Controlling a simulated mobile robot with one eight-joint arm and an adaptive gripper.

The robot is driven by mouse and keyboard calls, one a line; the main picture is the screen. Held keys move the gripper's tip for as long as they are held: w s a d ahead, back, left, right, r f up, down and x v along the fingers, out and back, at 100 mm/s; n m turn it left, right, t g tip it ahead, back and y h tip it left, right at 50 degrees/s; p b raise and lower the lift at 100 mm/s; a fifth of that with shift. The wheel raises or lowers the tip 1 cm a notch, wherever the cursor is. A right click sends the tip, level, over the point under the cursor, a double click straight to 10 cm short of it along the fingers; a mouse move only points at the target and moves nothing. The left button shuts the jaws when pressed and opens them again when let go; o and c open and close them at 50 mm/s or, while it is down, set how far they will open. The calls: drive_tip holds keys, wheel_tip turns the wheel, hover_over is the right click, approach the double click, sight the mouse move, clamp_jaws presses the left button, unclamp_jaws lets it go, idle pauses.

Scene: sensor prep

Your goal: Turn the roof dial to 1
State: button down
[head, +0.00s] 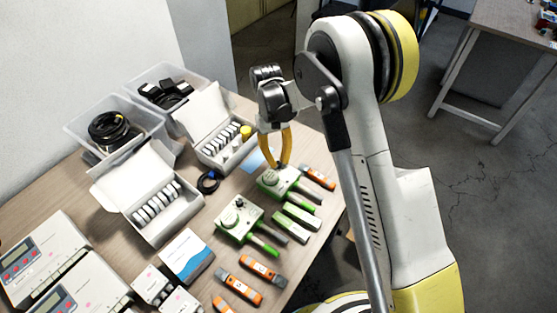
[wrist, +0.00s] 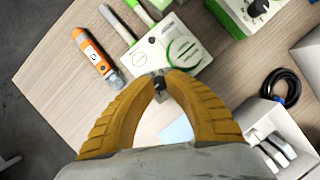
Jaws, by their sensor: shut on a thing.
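My gripper (head: 284,165) reaches down to a white and green sensor box (head: 266,186) near the table's right edge. In the wrist view my yellow fingers (wrist: 160,80) are closed together on a small dark dial (wrist: 159,84) at the near edge of this box (wrist: 158,62). The fingers hide most of the dial, and I cannot read its setting. The box top also has a round green-slotted grille (wrist: 183,50). A second white and green box (head: 233,222) with a black knob (wrist: 258,7) stands beside it, apart from my gripper.
Orange and grey tools (head: 318,178) lie close to the held box, near the table edge. A black cable coil (head: 208,182) and open white boxes (head: 160,208) are to the left. Some bare tabletop (wrist: 60,60) shows.

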idle(0.4)
drive_tip(key=c, duration=1.3)
unclamp_jaws()
drive_tip(key=v, duration=1.2)
